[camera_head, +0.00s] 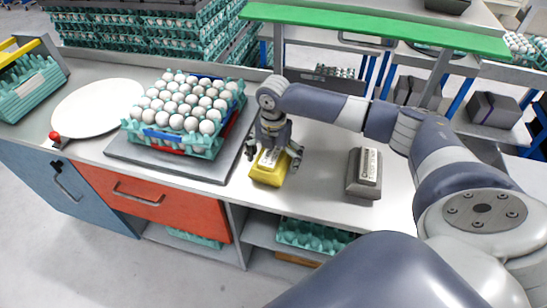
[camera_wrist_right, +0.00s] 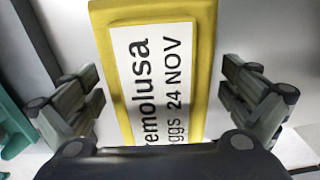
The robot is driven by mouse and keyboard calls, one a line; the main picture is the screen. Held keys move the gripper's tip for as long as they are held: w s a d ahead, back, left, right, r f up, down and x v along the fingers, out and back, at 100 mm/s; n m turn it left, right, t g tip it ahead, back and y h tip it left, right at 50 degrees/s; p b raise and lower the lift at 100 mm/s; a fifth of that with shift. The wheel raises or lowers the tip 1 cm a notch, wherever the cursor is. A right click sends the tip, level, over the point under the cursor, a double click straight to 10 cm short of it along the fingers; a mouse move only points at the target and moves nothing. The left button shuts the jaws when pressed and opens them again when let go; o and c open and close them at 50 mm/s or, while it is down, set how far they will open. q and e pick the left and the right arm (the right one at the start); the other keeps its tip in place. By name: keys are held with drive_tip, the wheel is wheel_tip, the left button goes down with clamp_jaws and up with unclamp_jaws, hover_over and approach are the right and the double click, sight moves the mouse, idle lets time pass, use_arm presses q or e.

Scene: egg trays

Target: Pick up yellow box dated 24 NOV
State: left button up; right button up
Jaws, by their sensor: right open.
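The yellow box (camera_head: 267,176) stands on the counter right of the egg tray in the head view. In the right wrist view the yellow box (camera_wrist_right: 208,28) fills the middle, and its white label reads "24 NOV". My right gripper (camera_head: 276,155) is directly above the box in the head view. In the right wrist view my right gripper (camera_wrist_right: 165,105) is open, with one finger on each side of the box and gaps between. My left gripper is not in view.
A tray of white eggs (camera_head: 172,140) sits on a grey plate (camera_head: 125,152) to the left. A grey box with a white label (camera_head: 357,187) stands to the right on the counter (camera_head: 323,165). A white oval board (camera_head: 95,108) lies at the far left. A green shelf (camera_head: 380,27) runs behind.

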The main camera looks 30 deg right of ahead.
drive_tip(key=shift+f, duration=0.1)
drive_tip(key=c, duration=1.3)
drive_tip(key=shift+c, duration=0.2)
drive_tip(key=shift+r, duration=0.2)
